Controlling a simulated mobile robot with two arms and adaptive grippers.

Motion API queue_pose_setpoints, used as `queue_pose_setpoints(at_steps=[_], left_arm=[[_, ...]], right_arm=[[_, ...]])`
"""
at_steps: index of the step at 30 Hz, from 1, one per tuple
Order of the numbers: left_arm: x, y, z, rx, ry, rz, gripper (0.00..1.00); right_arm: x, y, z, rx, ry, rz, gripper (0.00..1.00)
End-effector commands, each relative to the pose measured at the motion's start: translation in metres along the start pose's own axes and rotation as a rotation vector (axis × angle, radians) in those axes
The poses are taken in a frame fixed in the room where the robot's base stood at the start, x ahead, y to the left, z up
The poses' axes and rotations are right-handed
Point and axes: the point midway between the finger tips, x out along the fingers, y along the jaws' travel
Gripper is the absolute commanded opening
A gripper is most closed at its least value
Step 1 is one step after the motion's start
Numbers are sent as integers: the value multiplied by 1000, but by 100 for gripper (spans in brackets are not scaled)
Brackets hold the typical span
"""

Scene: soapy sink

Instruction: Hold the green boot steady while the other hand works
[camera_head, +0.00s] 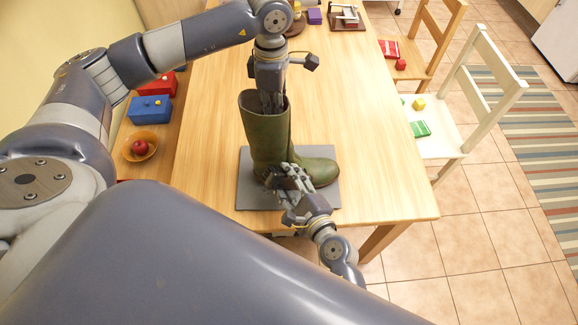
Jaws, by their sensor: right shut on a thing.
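The green boot (268,135) stands upright on a grey mat (255,200) near the front end of the wooden table, toe pointing right. My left gripper (271,103) comes down from above at the top of the boot's shaft. Its fingers point down at the opening, and their tips are partly hidden, so I cannot tell whether they are apart. My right gripper (288,178) reaches in from the lower right and is shut on the boot low down, near the ankle and instep. It hides part of the boot's lower front.
The wooden table (370,150) is clear right of the boot. A small purple block (314,16) and a tray (347,22) lie at the far end. Chairs (478,100) stand right. An orange bowl (139,146) and a blue box (150,109) are left.

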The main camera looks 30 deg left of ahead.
Motion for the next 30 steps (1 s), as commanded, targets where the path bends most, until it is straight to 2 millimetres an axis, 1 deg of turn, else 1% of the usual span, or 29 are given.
queue_pose_setpoints(at_steps=[22, 30], left_arm=[[-1, 0, 0, 0, -1, 1, 0], [0, 0, 0, 0, -1, 0, 0]], right_arm=[[13, -4, 3, -1, -1, -2, 3], [6, -19, 14, 0, -2, -3, 3]])
